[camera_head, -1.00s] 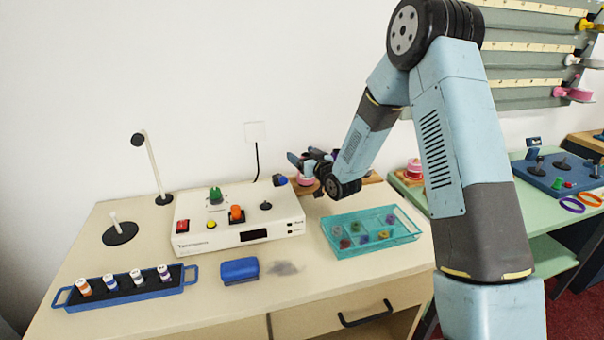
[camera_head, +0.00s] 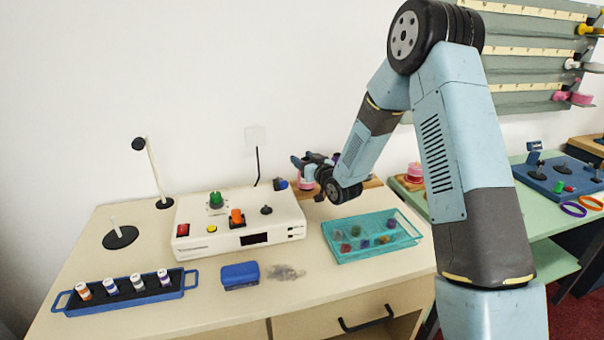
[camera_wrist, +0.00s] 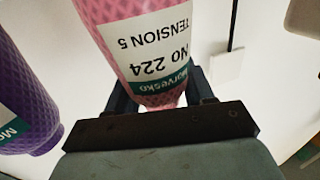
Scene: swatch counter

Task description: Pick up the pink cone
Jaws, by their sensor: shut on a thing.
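The pink cone (camera_wrist: 150,45) fills the upper middle of the wrist view, with a white and green label reading No 224, Tension 5. My gripper (camera_wrist: 160,92) is shut on it, with one dark jaw on each side of its narrow end. In the head view my gripper (camera_head: 303,163) is at the back of the counter, behind the control box, and a bit of the pink cone (camera_head: 307,179) shows beside it. My wrist hides part of it. I cannot tell whether the cone touches the board below.
A purple cone (camera_wrist: 25,95) stands close by at the left of the wrist view. The control box (camera_head: 240,228) with knobs lies in front of my gripper. A teal tray (camera_head: 350,252) is to its right. A blue vial rack (camera_head: 120,303) and blue case (camera_head: 240,275) are nearer.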

